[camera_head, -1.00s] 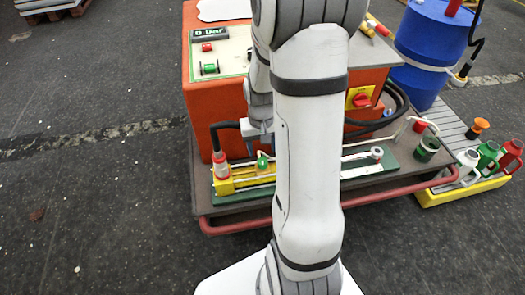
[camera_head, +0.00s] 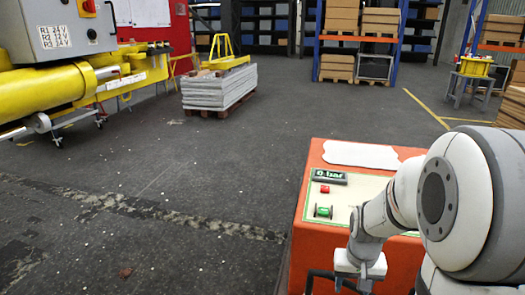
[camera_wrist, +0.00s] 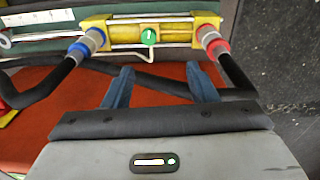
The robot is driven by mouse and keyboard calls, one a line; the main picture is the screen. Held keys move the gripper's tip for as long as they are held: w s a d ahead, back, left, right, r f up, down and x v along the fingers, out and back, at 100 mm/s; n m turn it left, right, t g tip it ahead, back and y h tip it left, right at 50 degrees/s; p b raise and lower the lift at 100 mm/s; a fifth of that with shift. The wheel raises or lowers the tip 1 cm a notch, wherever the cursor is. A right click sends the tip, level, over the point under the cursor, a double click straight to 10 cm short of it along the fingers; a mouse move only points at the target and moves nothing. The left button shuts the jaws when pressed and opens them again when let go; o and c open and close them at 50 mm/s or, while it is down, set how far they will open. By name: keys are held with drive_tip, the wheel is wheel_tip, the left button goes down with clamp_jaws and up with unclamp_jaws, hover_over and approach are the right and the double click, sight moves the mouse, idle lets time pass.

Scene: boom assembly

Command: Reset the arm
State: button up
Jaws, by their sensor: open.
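My gripper (camera_wrist: 160,86) is open in the wrist view, its two blue fingers apart with nothing between them. Beyond the fingertips is a yellow valve block (camera_wrist: 178,34) with a green round knob (camera_wrist: 149,37). A black hose with a blue collar (camera_wrist: 92,40) joins its left end, and one with a red collar (camera_wrist: 213,40) joins its right end. In the head view my arm fills the lower right, bent in front of the orange machine (camera_head: 310,195). The wrist end hangs by its front side, and the fingers are hard to see there.
A yellow boom (camera_head: 45,95) stands at left, a grey slab stack (camera_head: 218,88) behind. Shelves with boxes line the back.

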drive_tip(key=s+a+r+n+p, duration=0.1)
drive_tip(key=r+p, duration=0.4)
drive_tip(key=r, duration=0.5)
drive_tip(key=s+a+r+t+p, duration=0.1)
drive_tip(key=s+a+r+p, duration=0.3)
drive_tip(key=r, duration=0.6)
drive_tip(key=s+a+r+n+t+p, duration=0.1)
drive_tip(key=s+a+r+p, duration=0.2)
drive_tip(key=s+r+p, duration=0.2)
wheel_tip(320, 180, up, 5)
drive_tip(key=shift+s+a+f+n+p, duration=0.1)
drive_tip(key=shift+s+a+n+p, duration=0.15)
drive_tip(key=shift+p, duration=1)
